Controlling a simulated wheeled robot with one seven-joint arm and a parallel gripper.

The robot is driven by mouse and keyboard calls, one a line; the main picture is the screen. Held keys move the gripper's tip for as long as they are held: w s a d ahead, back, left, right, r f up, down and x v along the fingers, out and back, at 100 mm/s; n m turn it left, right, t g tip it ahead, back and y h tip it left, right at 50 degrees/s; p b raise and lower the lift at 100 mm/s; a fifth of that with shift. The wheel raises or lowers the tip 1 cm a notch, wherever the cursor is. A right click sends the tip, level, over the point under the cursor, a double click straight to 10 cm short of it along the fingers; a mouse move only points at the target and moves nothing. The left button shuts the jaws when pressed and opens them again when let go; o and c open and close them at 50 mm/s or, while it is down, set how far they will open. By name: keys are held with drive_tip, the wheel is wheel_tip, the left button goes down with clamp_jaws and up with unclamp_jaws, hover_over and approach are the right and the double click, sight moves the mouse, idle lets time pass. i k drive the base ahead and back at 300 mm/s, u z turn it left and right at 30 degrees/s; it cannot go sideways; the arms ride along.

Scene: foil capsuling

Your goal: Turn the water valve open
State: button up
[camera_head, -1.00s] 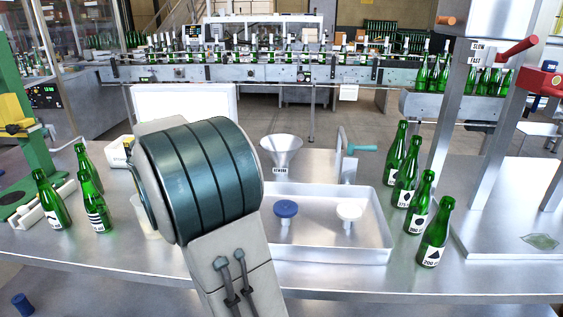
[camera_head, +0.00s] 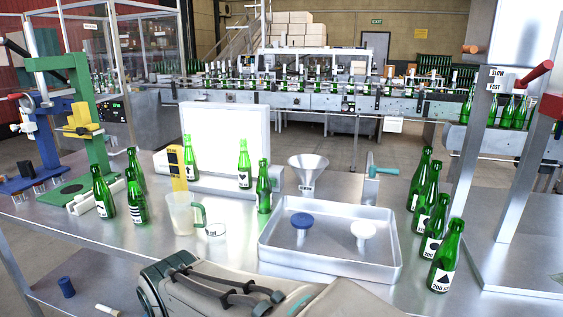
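No part is legibly marked as the water valve. A teal handle (camera_head: 386,171) sticks out sideways from a grey upright plate (camera_head: 371,183) behind the metal tray; I cannot tell whether it is the valve. A blue-topped piece (camera_head: 301,221) and a white-topped piece (camera_head: 363,231) stand in the metal tray (camera_head: 328,268). My gripper is not in view; only a link of my arm crosses the bottom edge, in front of the table.
A metal funnel (camera_head: 308,170) stands behind the tray. A clear jug (camera_head: 181,213) stands left of it. Green bottles line the tray's right side, ending with a front one (camera_head: 443,262). A green press (camera_head: 88,125) stands at left. A metal stand with a red handle (camera_head: 535,73) is at right.

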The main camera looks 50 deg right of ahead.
sight(373, 169)
drive_tip(key=u, duration=0.25)
drive_tip(key=i, duration=0.45)
drive_tip(key=z, duration=2.8)
